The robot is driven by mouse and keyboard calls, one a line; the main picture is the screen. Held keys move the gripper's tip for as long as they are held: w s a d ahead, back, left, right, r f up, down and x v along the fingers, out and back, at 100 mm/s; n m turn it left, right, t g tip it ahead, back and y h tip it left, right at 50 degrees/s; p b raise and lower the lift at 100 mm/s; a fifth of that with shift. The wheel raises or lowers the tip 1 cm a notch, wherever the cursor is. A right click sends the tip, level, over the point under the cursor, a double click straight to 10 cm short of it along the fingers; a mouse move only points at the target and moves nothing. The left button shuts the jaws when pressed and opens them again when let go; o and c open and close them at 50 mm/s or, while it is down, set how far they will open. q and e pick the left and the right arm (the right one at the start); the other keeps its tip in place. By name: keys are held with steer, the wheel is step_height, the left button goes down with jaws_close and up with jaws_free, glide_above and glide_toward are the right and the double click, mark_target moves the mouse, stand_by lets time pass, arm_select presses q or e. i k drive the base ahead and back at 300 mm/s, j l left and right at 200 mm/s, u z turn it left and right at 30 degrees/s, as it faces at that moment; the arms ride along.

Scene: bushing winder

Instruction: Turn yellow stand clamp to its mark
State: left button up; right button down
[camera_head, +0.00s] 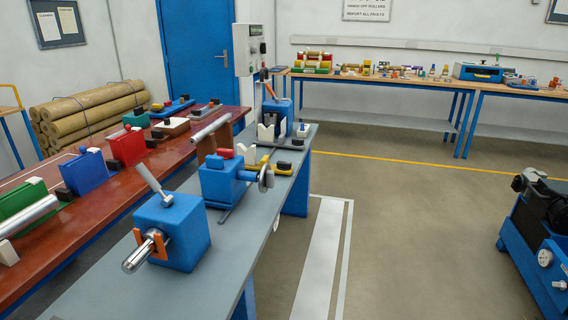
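A low yellow stand (263,169) sits on the grey bench (257,216), behind and to the right of a blue block with a silver handwheel. A white upright piece (248,156) stands at its left end. A black block or knob (284,168) sits at its right end; I cannot tell for sure whether this is the clamp. The stand is small here, and its mark cannot be made out. Neither of my grippers is in view.
A blue headstock (180,232) with a lever and silver spindle stands at the bench's near end. The handwheel block (219,182) partly crowds the yellow stand. A red-topped bench (60,244) with coloured fixtures runs along the left.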

mark_target(283, 165)
steer(key=k+l, duration=0.1)
steer(key=k, duration=0.3)
steer(key=i+l, duration=0.4)
steer(key=i, duration=0.15)
steer(key=i+l+u, duration=0.1)
steer(key=i+l, duration=0.25)
steer(key=i, duration=0.2)
